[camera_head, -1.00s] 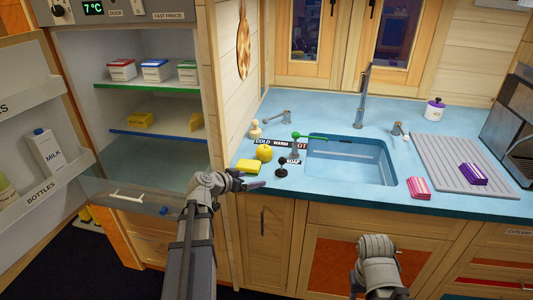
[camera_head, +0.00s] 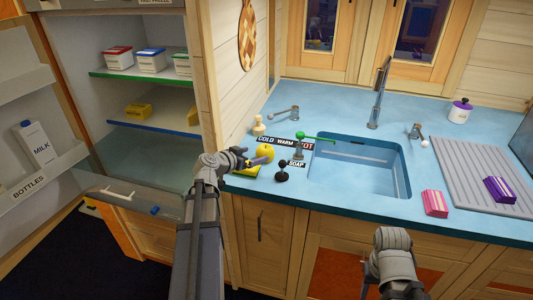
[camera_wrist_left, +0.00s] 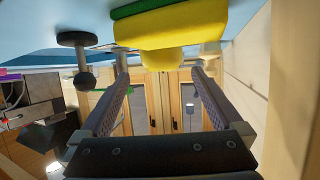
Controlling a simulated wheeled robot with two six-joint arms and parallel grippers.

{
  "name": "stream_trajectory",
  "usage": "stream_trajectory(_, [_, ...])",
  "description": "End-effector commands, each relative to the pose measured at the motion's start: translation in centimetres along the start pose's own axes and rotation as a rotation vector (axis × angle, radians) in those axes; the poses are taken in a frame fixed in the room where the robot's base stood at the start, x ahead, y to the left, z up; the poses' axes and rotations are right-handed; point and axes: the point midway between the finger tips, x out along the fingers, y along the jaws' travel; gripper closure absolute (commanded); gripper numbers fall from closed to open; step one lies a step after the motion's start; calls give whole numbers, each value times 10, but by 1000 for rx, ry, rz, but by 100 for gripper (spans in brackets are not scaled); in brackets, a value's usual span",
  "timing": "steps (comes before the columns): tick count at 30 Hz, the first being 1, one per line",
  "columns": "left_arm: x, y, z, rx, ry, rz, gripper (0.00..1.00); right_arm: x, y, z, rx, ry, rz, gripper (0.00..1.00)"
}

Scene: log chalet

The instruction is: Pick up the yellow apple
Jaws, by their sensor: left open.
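The yellow apple (camera_head: 265,152) sits on the blue counter left of the sink, in front of the wooden peg-like piece. A small part of the apple (camera_wrist_left: 162,60) shows there beyond the yellow sponge (camera_wrist_left: 170,30), which hides the rest.
The sponge also shows beside the gripper (camera_head: 248,171). The sink (camera_head: 358,168) is further right. The open fridge (camera_head: 150,90) is at the left.

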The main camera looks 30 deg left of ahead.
Motion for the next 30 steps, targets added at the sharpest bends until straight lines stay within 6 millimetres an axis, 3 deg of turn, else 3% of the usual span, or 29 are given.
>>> stream_trajectory(3, [16, -1, 2, 1, 0, 2, 0, 8, -1, -1, 0, 0, 0, 50])
stream_trajectory(11, [24, -1, 2, 1, -1, 2, 0, 11, -1, -1, 0, 0, 0, 50])
stream_trajectory(21, [69, -4, 4, 1, 0, 2, 0, 30, -3, -2, 0, 0, 0, 50])
stream_trajectory(28, [70, -3, 3, 0, 0, 0, 0, 29, -3, -2, 0, 0, 0, 50])
stream_trajectory(30, [70, -3, 3, 0, 0, 1, 6, 29, -3, -2, 0, 0, 0, 50])
